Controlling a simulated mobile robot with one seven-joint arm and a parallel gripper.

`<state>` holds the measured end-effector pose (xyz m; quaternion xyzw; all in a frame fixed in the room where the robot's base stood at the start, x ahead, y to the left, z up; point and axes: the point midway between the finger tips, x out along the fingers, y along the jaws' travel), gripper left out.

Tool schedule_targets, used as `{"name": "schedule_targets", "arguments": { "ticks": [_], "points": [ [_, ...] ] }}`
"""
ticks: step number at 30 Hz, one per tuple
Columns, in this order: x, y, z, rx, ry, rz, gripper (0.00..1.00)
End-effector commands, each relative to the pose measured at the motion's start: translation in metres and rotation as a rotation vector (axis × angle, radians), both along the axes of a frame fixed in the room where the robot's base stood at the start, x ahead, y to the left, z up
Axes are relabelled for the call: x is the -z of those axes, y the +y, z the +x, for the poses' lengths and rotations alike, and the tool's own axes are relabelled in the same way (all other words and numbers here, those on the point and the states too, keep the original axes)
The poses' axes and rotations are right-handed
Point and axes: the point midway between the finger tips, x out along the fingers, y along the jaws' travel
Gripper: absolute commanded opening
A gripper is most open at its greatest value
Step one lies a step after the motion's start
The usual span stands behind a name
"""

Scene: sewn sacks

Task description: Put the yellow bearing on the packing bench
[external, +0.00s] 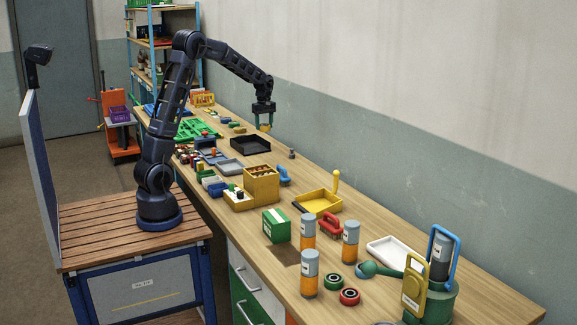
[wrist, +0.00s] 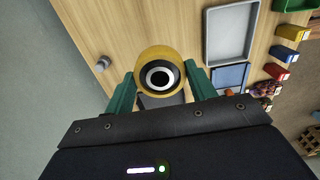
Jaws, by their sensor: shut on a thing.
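The yellow bearing (wrist: 159,76) is a yellow ring with a dark inner ring and a pale centre. In the wrist view it sits between the two green fingers of my gripper (wrist: 160,86), which is shut on it. In the external view my gripper (external: 264,122) hangs over the far part of the wooden packing bench (external: 330,175), with a small yellow patch of the bearing between the fingers. The bearing appears held above the bench top, to the right of the black tray.
A black tray (external: 250,144) and a grey tray (external: 230,166) lie near my gripper. A small grey peg (external: 291,154) stands nearby, also in the wrist view (wrist: 103,64). A yellow tray (external: 317,203) and several orange-grey cylinders stand nearer. Bare wood lies along the wall.

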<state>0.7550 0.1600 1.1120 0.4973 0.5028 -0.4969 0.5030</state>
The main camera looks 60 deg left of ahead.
Motion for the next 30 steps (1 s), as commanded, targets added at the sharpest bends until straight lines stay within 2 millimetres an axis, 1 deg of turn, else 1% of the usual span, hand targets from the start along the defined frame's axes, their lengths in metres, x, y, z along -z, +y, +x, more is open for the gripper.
{"name": "schedule_targets", "arguments": {
  "ticks": [3, 9, 11, 14, 17, 20, 21, 23, 24, 26, 27, 29, 30],
  "points": [
    [-0.005, 0.0, 0.0, 0.0, 0.0, 0.0, 0.23],
    [-0.006, -0.002, 0.001, 0.003, 0.0, 0.0, 0.23],
    [-0.006, -0.007, 0.005, 0.011, 0.0, 0.0, 0.23],
    [-0.007, -0.023, 0.016, 0.037, 0.0, 0.001, 0.23],
    [-0.007, -0.052, 0.032, 0.08, 0.0, 0.001, 0.23],
    [-0.008, -0.088, 0.051, 0.134, 0.0, 0.003, 0.23],
    [-0.009, -0.103, 0.058, 0.156, 0.0, 0.003, 0.23],
    [-0.009, -0.127, 0.069, 0.188, 0.001, 0.003, 0.23],
    [-0.009, -0.142, 0.075, 0.209, 0.002, 0.003, 0.23],
    [-0.01, -0.166, 0.083, 0.241, 0.0, 0.004, 0.23],
    [-0.011, -0.182, 0.089, 0.262, 0.0, 0.005, 0.23],
    [-0.011, -0.208, 0.096, 0.294, 0.0, 0.005, 0.23],
    [-0.011, -0.224, 0.1, 0.315, 0.0, 0.005, 0.23]
  ]
}}
